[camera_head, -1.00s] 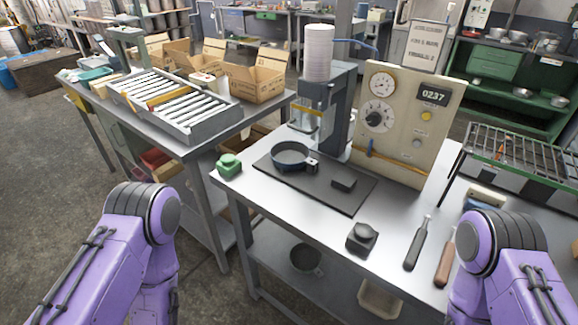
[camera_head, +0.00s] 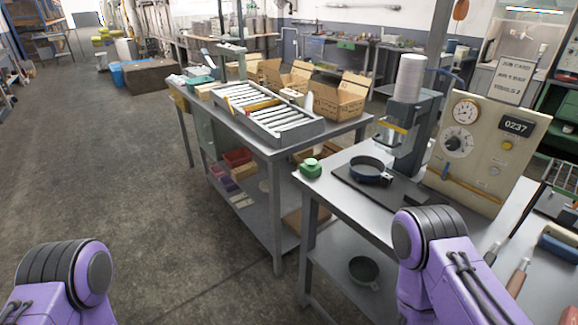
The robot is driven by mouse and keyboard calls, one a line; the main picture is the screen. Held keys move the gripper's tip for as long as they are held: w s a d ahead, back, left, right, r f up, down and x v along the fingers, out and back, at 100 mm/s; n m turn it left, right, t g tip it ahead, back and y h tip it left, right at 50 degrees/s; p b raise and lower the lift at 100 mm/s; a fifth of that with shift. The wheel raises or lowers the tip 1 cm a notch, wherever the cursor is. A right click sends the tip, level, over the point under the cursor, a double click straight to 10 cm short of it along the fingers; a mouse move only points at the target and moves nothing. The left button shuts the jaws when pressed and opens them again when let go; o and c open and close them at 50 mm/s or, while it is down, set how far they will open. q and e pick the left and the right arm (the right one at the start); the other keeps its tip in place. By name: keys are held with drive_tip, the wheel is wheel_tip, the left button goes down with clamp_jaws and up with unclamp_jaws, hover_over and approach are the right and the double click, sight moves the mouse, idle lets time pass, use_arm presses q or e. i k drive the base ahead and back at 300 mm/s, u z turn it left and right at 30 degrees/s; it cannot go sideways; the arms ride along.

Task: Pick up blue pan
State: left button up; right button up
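The blue pan (camera_head: 367,171) is a round, dark blue-rimmed pan on a black mat (camera_head: 345,184) on the metal workbench, in front of the press. A short dark handle or bracket shows at its right side. Only purple arm links of mine show at the lower left and lower right. Neither gripper is in view. My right arm covers part of the bench and the right part of the mat.
A green object (camera_head: 311,169) stands left of the pan. A press (camera_head: 403,130) and a gauge panel (camera_head: 483,150) stand behind. A grey pan (camera_head: 364,271) is on the lower shelf. A side table holds a roller tray (camera_head: 300,136) and cardboard boxes (camera_head: 338,98). The floor at left is clear.

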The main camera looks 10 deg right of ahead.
sight(368, 169)
drive_tip(key=u, duration=0.8)
drive_tip(key=i, duration=1.1)
drive_tip(key=z, duration=0.35)
